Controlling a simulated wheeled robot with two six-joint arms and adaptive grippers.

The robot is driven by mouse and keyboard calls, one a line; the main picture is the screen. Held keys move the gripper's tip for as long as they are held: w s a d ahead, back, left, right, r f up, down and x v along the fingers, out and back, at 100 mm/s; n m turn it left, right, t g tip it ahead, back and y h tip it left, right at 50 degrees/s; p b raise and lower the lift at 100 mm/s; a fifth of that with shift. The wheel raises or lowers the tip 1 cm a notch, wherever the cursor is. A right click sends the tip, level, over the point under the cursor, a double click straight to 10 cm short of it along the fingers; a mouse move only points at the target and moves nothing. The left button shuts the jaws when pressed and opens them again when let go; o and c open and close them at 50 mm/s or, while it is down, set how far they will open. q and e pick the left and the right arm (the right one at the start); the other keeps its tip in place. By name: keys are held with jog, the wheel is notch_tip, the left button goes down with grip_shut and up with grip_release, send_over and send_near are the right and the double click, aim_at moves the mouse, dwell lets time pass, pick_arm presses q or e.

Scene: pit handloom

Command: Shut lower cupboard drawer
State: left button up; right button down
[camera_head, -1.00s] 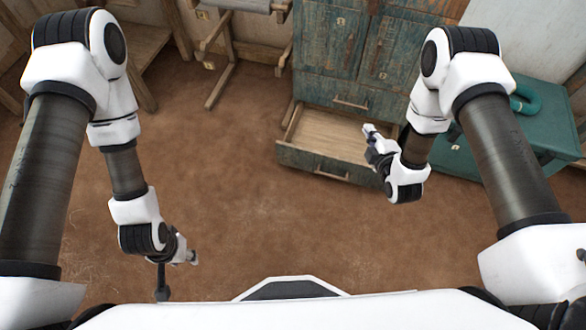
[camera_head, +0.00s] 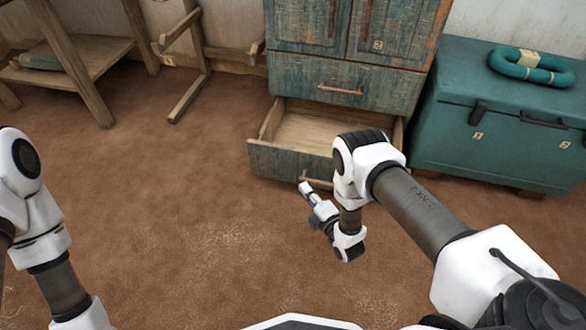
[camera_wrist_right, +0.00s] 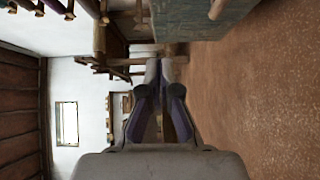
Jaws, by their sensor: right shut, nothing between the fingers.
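The lower cupboard drawer (camera_head: 276,160) is pulled out at the bottom of the worn teal cupboard (camera_head: 345,85). Its pale wooden inside looks empty, and my right arm hides its right part. Its wooden handle (camera_head: 318,183) is partly hidden by my right arm. My right gripper (camera_head: 305,188) is shut and empty, just in front of the drawer front near the handle; I cannot tell if it touches. In the right wrist view the shut fingertips (camera_wrist_right: 166,58) show below a teal wooden panel (camera_wrist_right: 195,18). My left arm shows at the left edge; its gripper is out of view.
A teal chest (camera_head: 490,120) with a coiled teal ring (camera_head: 530,67) on top stands right of the cupboard. A wooden frame (camera_head: 190,60) and a low wooden table (camera_head: 85,55) stand at the back left. The brown floor (camera_head: 160,190) before the drawer is clear.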

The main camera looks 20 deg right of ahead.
jog(key=b, duration=0.5)
send_near(289, 153)
jog(key=w+a, duration=0.3)
jog(key=a, duration=0.1)
jog(key=shift+w+d+f+b, duration=0.25)
jog(key=shift+w+d+b, duration=0.45)
jog(key=shift+w+d, duration=0.4)
jog(key=shift+w+d+r, duration=0.2)
jog(key=shift+w+d, duration=0.05)
jog(key=shift+w, duration=0.2)
pick_arm(q)
notch_tip(289, 153, down, 7)
jog(key=shift+w+r, duration=0.1)
jog(key=shift+w, duration=0.1)
pick_arm(e)
jog(key=shift+w+r, duration=0.1)
